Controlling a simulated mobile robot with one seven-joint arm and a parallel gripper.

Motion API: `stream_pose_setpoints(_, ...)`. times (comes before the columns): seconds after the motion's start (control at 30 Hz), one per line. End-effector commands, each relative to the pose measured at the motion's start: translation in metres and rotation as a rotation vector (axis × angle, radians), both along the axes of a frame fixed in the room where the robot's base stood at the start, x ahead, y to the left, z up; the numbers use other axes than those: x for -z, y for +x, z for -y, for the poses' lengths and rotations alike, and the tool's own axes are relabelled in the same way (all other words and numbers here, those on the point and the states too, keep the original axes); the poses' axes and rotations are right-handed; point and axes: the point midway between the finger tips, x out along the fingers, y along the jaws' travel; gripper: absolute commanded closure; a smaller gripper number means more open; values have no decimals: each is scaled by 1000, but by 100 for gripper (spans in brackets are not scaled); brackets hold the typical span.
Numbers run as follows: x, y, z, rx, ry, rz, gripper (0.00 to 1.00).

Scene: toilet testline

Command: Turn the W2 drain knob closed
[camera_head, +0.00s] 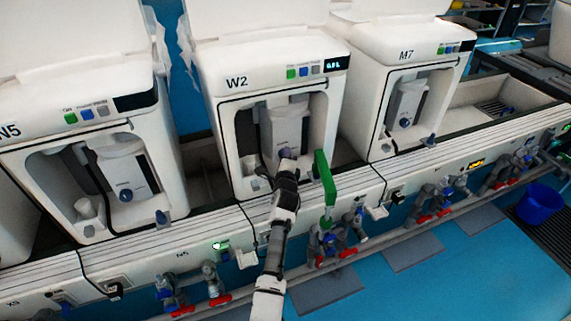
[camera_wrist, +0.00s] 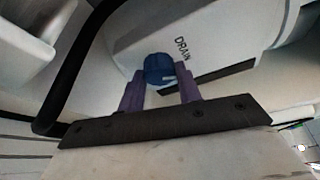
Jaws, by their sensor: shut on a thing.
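The W2 machine (camera_head: 262,50) stands in the middle of the head view, with its front bay open. Inside it is a white canister (camera_head: 284,128). The blue drain knob (camera_wrist: 159,69) sits on the white body beside the printed word DRAIN in the wrist view, with a light mark on its lower right. In the head view the knob (camera_head: 286,153) shows just above my gripper (camera_head: 287,168). In the wrist view the two purple fingers of my gripper (camera_wrist: 161,83) stand on either side of the knob and are shut on it. The fingers' exact contact points are hard to see.
A black hose (camera_wrist: 72,65) curves left of the gripper. In the head view a green handle (camera_head: 324,176) rises close to the right of my arm. Machines N5 (camera_head: 80,95) and M7 (camera_head: 405,60) flank W2. Valves and pipes (camera_head: 335,240) run along the lower front.

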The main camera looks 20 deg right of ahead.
Motion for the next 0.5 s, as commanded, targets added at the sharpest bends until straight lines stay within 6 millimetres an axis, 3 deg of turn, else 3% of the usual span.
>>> stream_pose_setpoints(0.03,7,0,-1,-1,-42,3,89)
stream_pose_setpoints(0.5,7,0,0,0,-365,13,89)
